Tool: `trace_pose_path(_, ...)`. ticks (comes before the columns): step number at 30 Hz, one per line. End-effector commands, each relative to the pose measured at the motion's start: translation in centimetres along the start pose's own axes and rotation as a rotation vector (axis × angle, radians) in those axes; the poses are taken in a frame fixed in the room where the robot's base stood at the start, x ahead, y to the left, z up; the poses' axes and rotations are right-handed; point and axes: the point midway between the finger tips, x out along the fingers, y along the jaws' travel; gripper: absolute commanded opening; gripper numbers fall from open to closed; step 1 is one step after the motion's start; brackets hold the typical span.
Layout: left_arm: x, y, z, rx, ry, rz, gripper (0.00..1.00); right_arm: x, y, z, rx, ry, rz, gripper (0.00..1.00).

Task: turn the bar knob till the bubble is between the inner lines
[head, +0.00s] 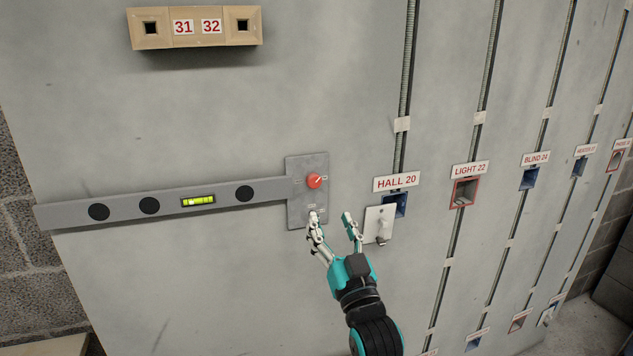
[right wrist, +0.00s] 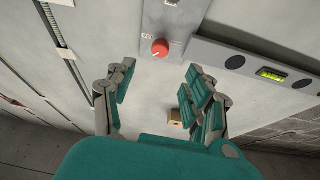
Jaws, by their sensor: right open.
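The red bar knob (head: 315,181) sits on a grey metal plate (head: 307,163) at the right end of the grey level bar (head: 267,189). The bar slopes up to the right in the head view. Its yellow-green vial (head: 198,201) is mid-bar; the bubble is too small to place against the lines. My right gripper (head: 331,218) is open and empty, below and slightly right of the knob, apart from it. In the right wrist view the knob (right wrist: 160,48) shows ahead between the open fingers (right wrist: 158,84); the vial (right wrist: 271,74) is at right. My left gripper is out of view.
A white switch plate (head: 378,224) stands close right of my right gripper, by the HALL 20 label (head: 397,182) and its blue box. Vertical conduits with labelled boxes run further right. A tan box marked 31 and 32 (head: 196,27) is at the upper left.

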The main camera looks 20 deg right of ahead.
Motion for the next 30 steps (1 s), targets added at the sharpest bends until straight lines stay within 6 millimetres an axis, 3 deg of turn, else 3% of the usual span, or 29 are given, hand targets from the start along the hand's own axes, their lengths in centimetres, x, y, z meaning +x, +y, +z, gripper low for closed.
trace_pose_path(6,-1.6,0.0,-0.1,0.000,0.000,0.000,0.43,5.1,0.0,-0.3,0.000,0.000,0.000,0.53)
trace_pose_path(13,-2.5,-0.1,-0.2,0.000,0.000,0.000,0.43,8.8,0.0,-0.1,0.001,-0.001,0.000,0.53)
trace_pose_path(18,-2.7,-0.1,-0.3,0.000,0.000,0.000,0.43,10.1,0.0,0.0,0.001,-0.001,0.000,0.53)
trace_pose_path(27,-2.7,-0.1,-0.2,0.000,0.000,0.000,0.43,10.3,0.0,0.1,0.001,-0.002,0.000,0.53)
trace_pose_path(30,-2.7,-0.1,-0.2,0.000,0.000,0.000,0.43,10.3,0.0,0.1,0.000,-0.002,0.000,0.43)
